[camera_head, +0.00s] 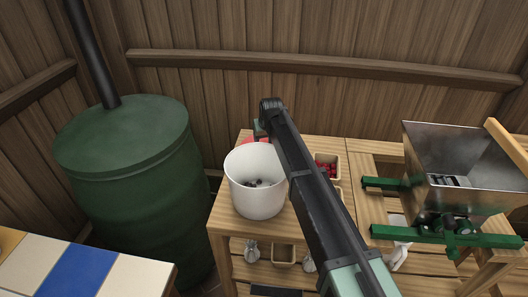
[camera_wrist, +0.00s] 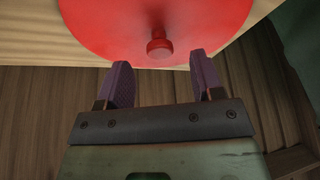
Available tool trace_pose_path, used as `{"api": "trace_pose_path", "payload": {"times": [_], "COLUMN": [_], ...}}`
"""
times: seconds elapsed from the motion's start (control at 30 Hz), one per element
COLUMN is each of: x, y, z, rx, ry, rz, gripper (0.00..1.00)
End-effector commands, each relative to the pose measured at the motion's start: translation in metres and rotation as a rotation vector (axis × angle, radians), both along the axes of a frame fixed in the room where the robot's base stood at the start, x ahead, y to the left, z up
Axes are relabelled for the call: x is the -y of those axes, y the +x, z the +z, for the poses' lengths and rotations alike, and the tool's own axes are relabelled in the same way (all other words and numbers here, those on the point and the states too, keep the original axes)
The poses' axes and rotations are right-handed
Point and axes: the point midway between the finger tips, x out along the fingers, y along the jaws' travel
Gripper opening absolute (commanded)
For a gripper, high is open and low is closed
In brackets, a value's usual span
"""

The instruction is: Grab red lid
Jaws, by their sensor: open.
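The red lid (camera_wrist: 110,25) is a round disc with a small knob (camera_wrist: 159,46) at its middle, filling the top of the wrist view. It lies at the edge of a wooden table top. My gripper (camera_wrist: 160,75) is open and empty, its two purple fingers pointing at the lid with the knob just beyond and between the fingertips. Whether the fingertips touch the lid, I cannot tell. In the head view only a sliver of the red lid (camera_head: 247,139) shows behind the white pot; my arm and the pot hide the rest, and my gripper is mostly hidden there.
The white pot (camera_head: 257,198) with dark bits inside stands on the wooden table (camera_head: 222,222), left of my arm. A box of red berries (camera_head: 328,166) is right of my arm. A green barrel (camera_head: 125,190) stands left, a metal mill hopper (camera_head: 470,165) right. A plank wall is behind.

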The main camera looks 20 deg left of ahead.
Motion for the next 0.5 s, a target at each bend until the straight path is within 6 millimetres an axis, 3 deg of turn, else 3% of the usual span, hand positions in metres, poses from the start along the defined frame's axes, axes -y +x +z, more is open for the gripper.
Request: {"api": "trace_pose_path", "payload": {"times": [0.03,0.17,0.4,0.5], "x": [-0.003,-0.007,-0.008,-0.008], "y": [0.004,0.009,0.01,0.01], "z": [-0.017,-0.034,-0.031,-0.031], "rx": [0.0,0.0,0.001,0.0], "ry": [0.0,0.002,0.003,0.003], "rz": [0.0,-0.001,-0.001,-0.002], "gripper": [0.61,0.61,0.61,0.49]}}
